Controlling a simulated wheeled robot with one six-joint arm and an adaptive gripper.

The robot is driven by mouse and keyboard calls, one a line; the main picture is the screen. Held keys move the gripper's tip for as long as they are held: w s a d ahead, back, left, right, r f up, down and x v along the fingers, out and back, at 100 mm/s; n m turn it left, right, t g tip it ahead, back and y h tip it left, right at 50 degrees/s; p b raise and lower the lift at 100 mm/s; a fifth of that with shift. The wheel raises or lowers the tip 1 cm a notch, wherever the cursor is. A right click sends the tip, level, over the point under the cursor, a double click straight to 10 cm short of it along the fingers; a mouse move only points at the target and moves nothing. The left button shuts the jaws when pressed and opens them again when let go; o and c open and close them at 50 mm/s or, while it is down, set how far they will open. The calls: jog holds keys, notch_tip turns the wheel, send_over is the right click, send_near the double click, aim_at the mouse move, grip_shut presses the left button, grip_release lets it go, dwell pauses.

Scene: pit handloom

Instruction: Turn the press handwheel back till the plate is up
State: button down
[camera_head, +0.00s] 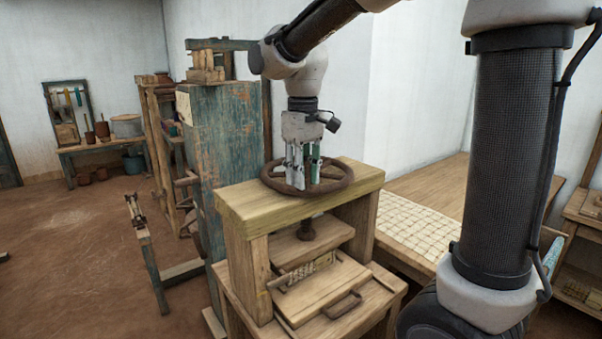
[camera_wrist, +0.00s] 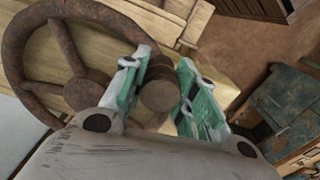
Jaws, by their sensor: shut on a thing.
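The press handwheel (camera_head: 343,184) is a rusty brown spoked ring lying flat above the top beam (camera_head: 240,207) of the wooden press. My gripper (camera_head: 304,180) points down at the wheel. In the wrist view my gripper (camera_wrist: 163,82), with green and white fingers, is shut on the wheel's upright round knob (camera_wrist: 160,92), with one finger on each side. The rim and spokes of the handwheel (camera_wrist: 14,60) show to the left there. Below the beam, a dark screw (camera_head: 306,228) meets the wooden plate (camera_head: 312,241). A gap shows between the plate and the board below.
A sloping board with a handle (camera_head: 342,304) sticks out at the press front. A tall worn blue-green cabinet (camera_head: 226,140) stands close behind left. A table with a gridded sheet (camera_head: 415,225) is at the right. Open floor (camera_head: 80,250) lies at left.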

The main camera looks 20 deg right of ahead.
aim_at(345, 178)
jog(key=d+n, duration=0.2)
jog(key=shift+s+d+n, duration=0.25)
jog(key=shift+s+n, duration=0.05)
jog(key=shift+s, duration=0.1)
jog(key=d+n, duration=0.5)
jog(key=shift+w+d, duration=0.1)
jog(key=shift+d, duration=0.1)
jog(key=d+n, duration=0.2)
jog(key=shift+w+n, duration=0.3)
jog(key=shift+w, duration=0.1)
jog(key=shift+w+d+n, duration=0.5)
jog(key=shift+d+n, duration=0.3)
jog(key=shift+n, duration=0.2)
